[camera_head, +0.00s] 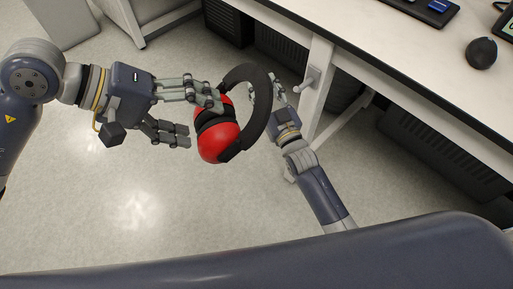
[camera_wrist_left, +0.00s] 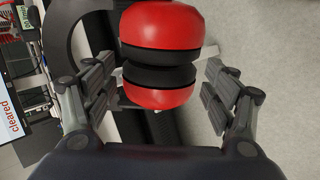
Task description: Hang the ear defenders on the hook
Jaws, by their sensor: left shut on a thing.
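The ear defenders have red cups (camera_head: 217,142) with black cushions and a black headband (camera_head: 262,118). They hang in the air near the bench's end, left of it in the head view. My left gripper (camera_head: 199,117) is shut on them at the cups. The left wrist view shows the red cups (camera_wrist_left: 161,25) between the two sets of fingers. A pale hook-like fitting (camera_head: 311,78) sticks out from the bench's white end leg, right of the headband. My right gripper (camera_head: 266,94) is behind the headband, partly hidden, with its fingers apart; I see nothing in it.
The white bench (camera_head: 400,55) with a black edge fills the upper right. A black mouse-like object (camera_head: 481,53) and a dark device (camera_head: 428,8) lie on it. Dark cabinets stand under it. The pale floor (camera_head: 110,190) at the left is clear. A screen reading "cleared" (camera_wrist_left: 14,118) shows in the left wrist view.

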